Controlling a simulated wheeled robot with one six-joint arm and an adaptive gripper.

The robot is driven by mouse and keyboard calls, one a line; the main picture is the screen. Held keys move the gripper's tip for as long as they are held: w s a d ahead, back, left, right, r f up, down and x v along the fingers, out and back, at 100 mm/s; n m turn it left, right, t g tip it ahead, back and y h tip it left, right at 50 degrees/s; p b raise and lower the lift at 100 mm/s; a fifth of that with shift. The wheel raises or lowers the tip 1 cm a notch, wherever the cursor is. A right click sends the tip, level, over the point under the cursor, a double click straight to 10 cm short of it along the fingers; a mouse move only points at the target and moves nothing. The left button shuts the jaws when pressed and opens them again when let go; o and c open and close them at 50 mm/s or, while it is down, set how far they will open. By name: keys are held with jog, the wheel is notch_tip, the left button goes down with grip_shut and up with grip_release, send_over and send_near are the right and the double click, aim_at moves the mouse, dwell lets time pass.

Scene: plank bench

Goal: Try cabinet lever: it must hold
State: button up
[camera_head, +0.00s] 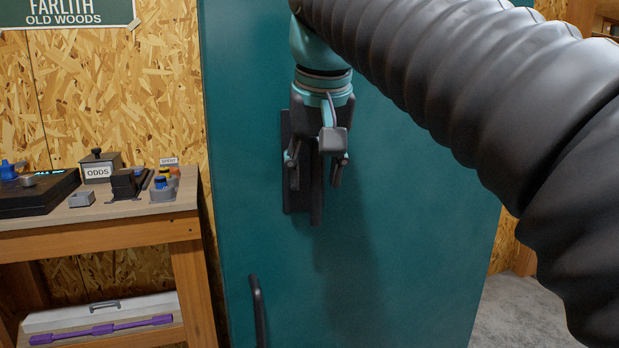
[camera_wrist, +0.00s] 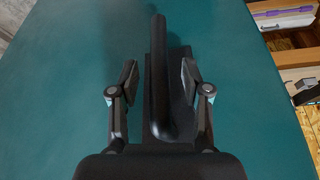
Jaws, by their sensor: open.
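The teal cabinet (camera_head: 400,240) fills the middle of the head view, and its door looks closed. A dark lever (camera_head: 316,198) hangs down on a dark backplate (camera_head: 295,190) on the door. In the wrist view the lever (camera_wrist: 158,75) runs between the two fingers, with the backplate (camera_wrist: 182,70) behind it. My gripper (camera_head: 316,160) is open around the lever, with a finger on each side. In the wrist view there is a gap between the lever and each pad of my gripper (camera_wrist: 158,82). Part of the lever is hidden behind my gripper.
A dark pull handle (camera_head: 258,310) sits lower on the door. At left a wooden bench (camera_head: 95,232) holds an ODDS box (camera_head: 101,166), a black tray (camera_head: 38,195) and small parts. Floor shows at right.

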jog(key=shift+f, duration=0.2)
grip_shut()
jog(key=shift+a, duration=0.1)
dwell(0.9)
dwell(0.6)
jog(key=shift+c, duration=0.2)
grip_release()
jog(key=shift+w+d, duration=0.1)
jog(key=shift+d, duration=0.1)
jog(key=shift+r, duration=0.1)
